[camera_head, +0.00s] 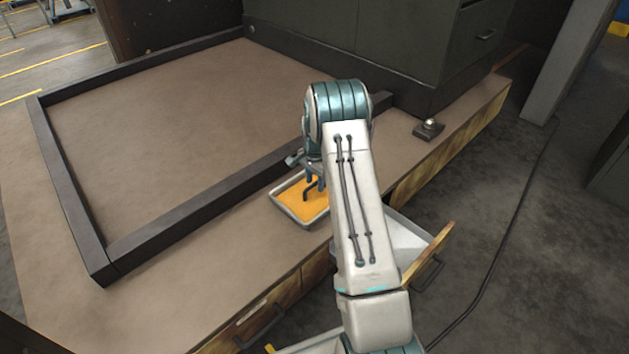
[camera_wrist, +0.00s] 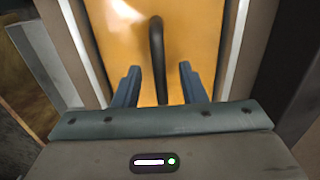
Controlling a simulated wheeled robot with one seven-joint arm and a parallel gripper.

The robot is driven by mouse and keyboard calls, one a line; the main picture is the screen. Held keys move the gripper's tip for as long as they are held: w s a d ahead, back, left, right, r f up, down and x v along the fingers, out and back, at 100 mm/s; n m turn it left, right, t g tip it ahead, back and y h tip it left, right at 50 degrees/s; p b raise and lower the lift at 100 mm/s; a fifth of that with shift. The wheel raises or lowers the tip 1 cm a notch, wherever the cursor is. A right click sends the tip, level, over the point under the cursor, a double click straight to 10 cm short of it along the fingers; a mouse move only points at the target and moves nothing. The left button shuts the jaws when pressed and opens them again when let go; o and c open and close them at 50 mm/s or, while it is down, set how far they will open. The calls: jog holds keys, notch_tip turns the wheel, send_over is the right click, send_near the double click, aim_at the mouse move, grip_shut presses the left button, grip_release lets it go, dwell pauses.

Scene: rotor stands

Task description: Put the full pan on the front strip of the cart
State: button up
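The pan (camera_head: 286,212) is a shallow grey tray with an orange-yellow fill. It lies on the brown bench top, on the strip in front of the dark raised frame. A dark bent handle (camera_wrist: 157,55) stands over the fill in the wrist view. My gripper (camera_head: 314,184) is above the pan, pointing down, and the arm hides the pan's right side. In the wrist view my gripper (camera_wrist: 160,78) is open, its two blue fingers on either side of the handle with gaps. I see nothing that I can surely call the cart.
The dark frame (camera_head: 190,215) borders a wide empty area of the bench top. An open drawer (camera_head: 408,240) juts out below the edge, partly behind my arm. A small metal part with a knob (camera_head: 429,129) sits farther right. A dark cabinet (camera_head: 390,50) stands behind.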

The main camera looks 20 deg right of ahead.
notch_tip(320, 180, up, 14)
jog(key=p, duration=0.5)
jog(key=shift+f, duration=0.15)
